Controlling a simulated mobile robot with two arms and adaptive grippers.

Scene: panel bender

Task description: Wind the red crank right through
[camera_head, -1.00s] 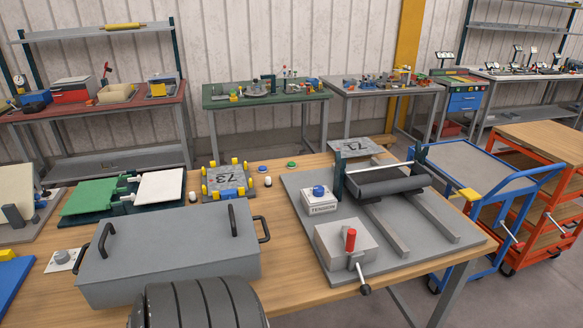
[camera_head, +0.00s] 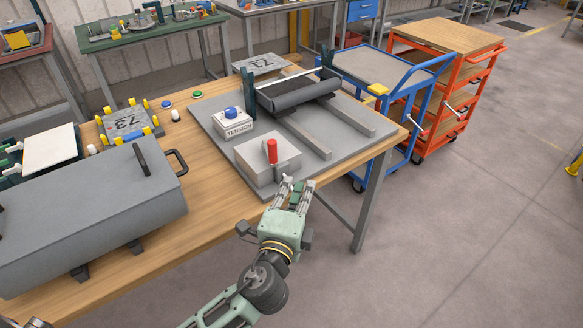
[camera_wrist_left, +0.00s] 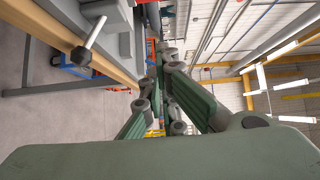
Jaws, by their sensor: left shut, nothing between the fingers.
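In the left wrist view a bright metal rod with a dark knob (camera_wrist_left: 82,56) sticks out at the upper left, beside the table edge. My left gripper (camera_head: 297,184) is just in front of the box and over the table's front edge. Its fingers (camera_wrist_left: 164,60) come together, shut and empty, apart from the rod.
The black roller (camera_head: 300,92) and the blue-knobbed TENSION box (camera_head: 233,120) sit behind the crank. A grey lidded case (camera_head: 90,215) lies to the left on the wooden table (camera_head: 205,205). A blue cart (camera_head: 385,70) stands behind right.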

